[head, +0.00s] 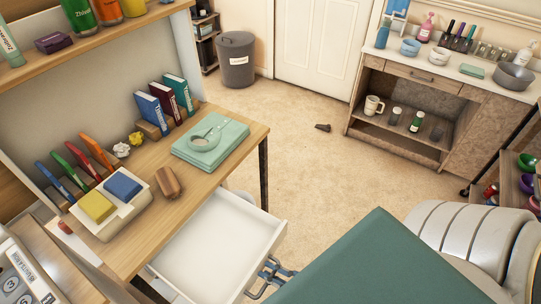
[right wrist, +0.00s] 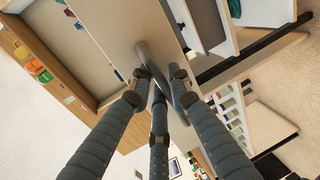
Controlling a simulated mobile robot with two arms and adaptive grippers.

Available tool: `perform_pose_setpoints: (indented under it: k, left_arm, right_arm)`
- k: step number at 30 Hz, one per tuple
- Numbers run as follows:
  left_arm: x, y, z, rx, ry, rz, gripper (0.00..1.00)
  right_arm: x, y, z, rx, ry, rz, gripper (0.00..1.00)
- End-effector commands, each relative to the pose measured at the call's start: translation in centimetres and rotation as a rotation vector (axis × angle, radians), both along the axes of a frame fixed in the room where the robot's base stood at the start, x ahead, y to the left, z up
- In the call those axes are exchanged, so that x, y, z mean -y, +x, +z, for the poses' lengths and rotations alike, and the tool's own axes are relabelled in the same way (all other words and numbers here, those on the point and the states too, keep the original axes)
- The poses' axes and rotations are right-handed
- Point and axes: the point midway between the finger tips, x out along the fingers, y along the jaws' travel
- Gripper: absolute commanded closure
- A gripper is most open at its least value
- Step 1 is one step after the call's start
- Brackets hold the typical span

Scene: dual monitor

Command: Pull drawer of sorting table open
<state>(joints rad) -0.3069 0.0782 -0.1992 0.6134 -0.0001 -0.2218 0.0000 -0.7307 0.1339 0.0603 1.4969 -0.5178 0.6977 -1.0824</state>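The sorting table (head: 215,178) has a light wooden top and stands at the left of the head view. Its white drawer (head: 215,245) sticks well out from under the top, and its inside looks empty. My right gripper (head: 268,278) is at the drawer's front, partly hidden by my green arm part. In the right wrist view, the fingers of my right gripper (right wrist: 158,80) close in around the grey bar handle (right wrist: 145,55) on the drawer front. My left gripper is not in view.
On the table are a green stack with a tape roll (head: 208,140), several books (head: 165,105), a brown block (head: 167,182) and a tray with sponges (head: 110,210). A wooden cabinet (head: 430,110) stands at the right. A small dark item (head: 322,127) lies on the otherwise open carpet.

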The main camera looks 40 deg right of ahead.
Motion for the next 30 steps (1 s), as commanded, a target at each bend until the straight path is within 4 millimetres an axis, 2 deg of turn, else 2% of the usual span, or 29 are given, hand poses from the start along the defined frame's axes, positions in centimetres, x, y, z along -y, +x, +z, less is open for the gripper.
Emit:
perform_pose_setpoints:
  k: [8,14,24,30]
  left_arm:
    - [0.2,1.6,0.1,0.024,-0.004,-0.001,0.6]
    - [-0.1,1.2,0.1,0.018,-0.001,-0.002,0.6]
    - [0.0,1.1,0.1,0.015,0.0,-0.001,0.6]
    - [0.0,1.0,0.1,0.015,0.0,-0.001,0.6]
  right_arm:
    - [0.0,0.0,-0.1,-0.001,0.0,0.0,0.68]
    - [0.3,-1.0,0.1,-0.002,0.0,0.0,0.68]
    - [2.6,-7.4,1.5,-0.005,-0.001,0.0,0.68]
    - [3.6,-10.2,2.1,-0.004,0.0,0.0,0.68]
